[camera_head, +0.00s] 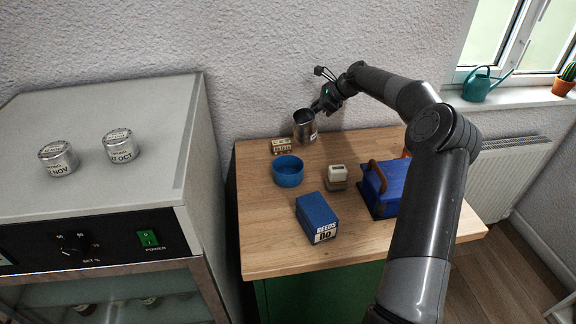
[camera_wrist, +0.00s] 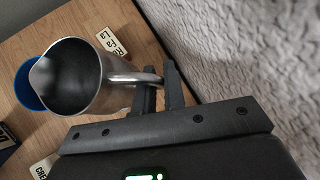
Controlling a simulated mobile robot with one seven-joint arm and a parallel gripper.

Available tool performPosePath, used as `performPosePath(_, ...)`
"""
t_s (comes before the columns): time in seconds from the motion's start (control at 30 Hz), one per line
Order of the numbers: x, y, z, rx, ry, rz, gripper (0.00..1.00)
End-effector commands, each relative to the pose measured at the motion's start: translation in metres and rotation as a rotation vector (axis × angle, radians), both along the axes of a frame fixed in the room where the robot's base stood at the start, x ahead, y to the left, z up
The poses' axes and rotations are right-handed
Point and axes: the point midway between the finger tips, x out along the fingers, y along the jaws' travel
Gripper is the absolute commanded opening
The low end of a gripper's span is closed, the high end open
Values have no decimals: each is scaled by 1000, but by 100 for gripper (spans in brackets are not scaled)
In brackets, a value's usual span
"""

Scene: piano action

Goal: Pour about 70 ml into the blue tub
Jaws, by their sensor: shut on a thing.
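A steel jug (camera_head: 304,127) is near the back of the wooden table in the head view. My gripper (camera_head: 318,106) is shut on its handle. In the wrist view the jug (camera_wrist: 95,80) shows its spout at the left, and my gripper (camera_wrist: 160,98) closes around the handle. The blue tub (camera_head: 288,172) stands on the table in front of the jug, a little to the left. In the wrist view the tub (camera_wrist: 27,88) is partly hidden behind the jug's spout. I cannot tell whether liquid is in the jug or the tub.
A blue REEDS box (camera_head: 318,218), a small beige-topped block (camera_head: 337,177) and a blue case with a brown handle (camera_head: 380,192) stand on the table (camera_head: 270,245). Small labelled pieces (camera_head: 282,146) lie behind the tub. The textured wall (camera_head: 260,90) is close behind my gripper.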

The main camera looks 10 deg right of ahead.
Motion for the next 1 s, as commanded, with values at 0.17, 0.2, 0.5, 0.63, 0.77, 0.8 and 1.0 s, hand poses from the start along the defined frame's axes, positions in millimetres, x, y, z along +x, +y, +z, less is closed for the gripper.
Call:
performPosePath(0.17, -10, 5, 0, -60, -86, 0, 0)
performPosePath(0.2, -12, 7, 1, -74, -107, 1, 0)
performPosePath(0.5, -33, 21, 15, -194, -281, 1, 0)
performPosePath(0.63, -42, 28, 20, -243, -351, 3, 0)
performPosePath(0.77, -47, 32, 23, -291, -421, 3, 0)
performPosePath(0.8, -49, 33, 24, -307, -442, 2, 0)
performPosePath(1.0, -55, 38, 28, -371, -540, 3, 0)
